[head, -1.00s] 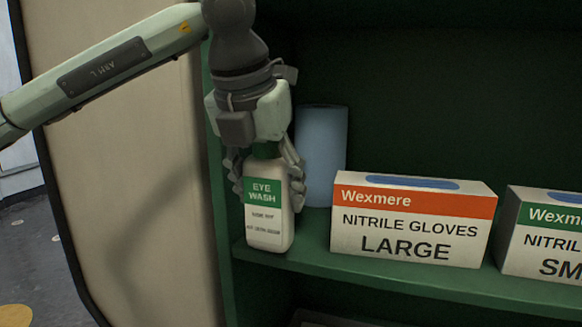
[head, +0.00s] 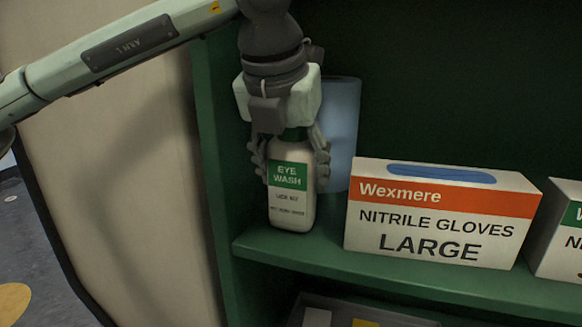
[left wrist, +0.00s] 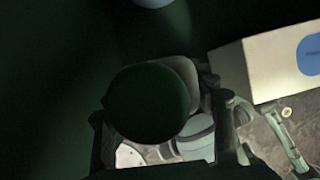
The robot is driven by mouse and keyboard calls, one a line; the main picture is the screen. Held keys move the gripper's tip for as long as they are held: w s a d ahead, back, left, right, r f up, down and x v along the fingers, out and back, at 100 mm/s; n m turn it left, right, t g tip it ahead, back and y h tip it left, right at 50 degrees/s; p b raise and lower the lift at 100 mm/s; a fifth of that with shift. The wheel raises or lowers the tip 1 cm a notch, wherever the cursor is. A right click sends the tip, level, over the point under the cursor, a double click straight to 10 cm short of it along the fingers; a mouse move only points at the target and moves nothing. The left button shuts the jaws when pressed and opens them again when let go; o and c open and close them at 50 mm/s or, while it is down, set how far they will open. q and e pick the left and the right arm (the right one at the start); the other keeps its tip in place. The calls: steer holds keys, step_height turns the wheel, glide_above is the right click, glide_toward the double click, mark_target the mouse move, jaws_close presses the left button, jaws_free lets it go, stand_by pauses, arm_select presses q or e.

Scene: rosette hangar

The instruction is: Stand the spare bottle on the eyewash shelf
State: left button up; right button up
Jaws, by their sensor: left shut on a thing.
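The spare bottle (head: 292,207) is white with a green "EYE WASH" label and stands about upright at the left end of the green eyewash shelf (head: 400,276). Its base shows over the shelf board, behind the front edge. I cannot tell whether it touches the board. My left gripper (head: 290,160) comes from above and is shut on the bottle's upper part, with fingers on both sides. In the left wrist view the bottle's round dark green cap (left wrist: 150,103) sits between the fingers. My right gripper is not in view.
A blue roll (head: 341,135) stands close behind and right of the bottle. A Wexmere large nitrile glove box (head: 440,225) is to the right, with another box (head: 562,235) beyond it. The cabinet's green side wall (head: 222,170) is close on the left. A tray (head: 350,313) sits below.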

mark_target(288, 138)
arm_select(q)
steer(key=shift+d, duration=0.1)
steer(key=shift+f, duration=0.1)
steer(key=o, duration=1.6)
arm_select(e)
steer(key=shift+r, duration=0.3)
arm_select(q)
steer(key=p+v, duration=0.2)
steer(key=v, duration=0.5)
steer(key=shift+w+r, duration=0.1)
steer(key=shift+r, duration=0.3)
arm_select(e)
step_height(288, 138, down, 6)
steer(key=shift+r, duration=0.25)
